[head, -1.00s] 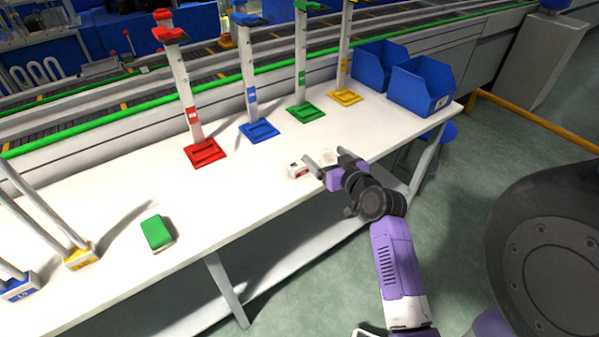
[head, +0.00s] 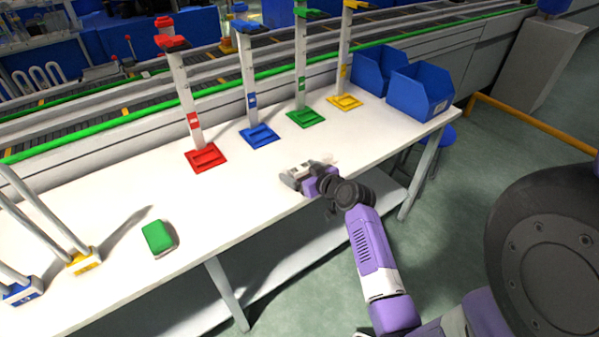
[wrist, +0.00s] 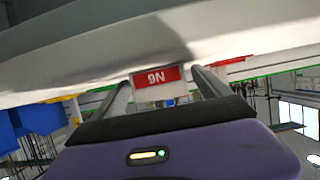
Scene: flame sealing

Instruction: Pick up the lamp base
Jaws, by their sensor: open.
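The lamp base, a small white block with a red "9N" label (wrist: 157,76), lies on the white table between my fingers in the wrist view. My gripper (wrist: 161,80) is open, with one finger on each side of the block. I cannot tell whether either finger touches it. In the head view my gripper (head: 301,172) is low over the table near its front edge and mostly hides the block.
Red (head: 206,157), blue (head: 259,136), green (head: 306,117) and yellow (head: 345,102) stands with tall posts line the table's back. A green block (head: 158,238) and tubed yellow (head: 84,262) and blue (head: 22,291) bases are at left. Blue bins (head: 420,92) stand at right.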

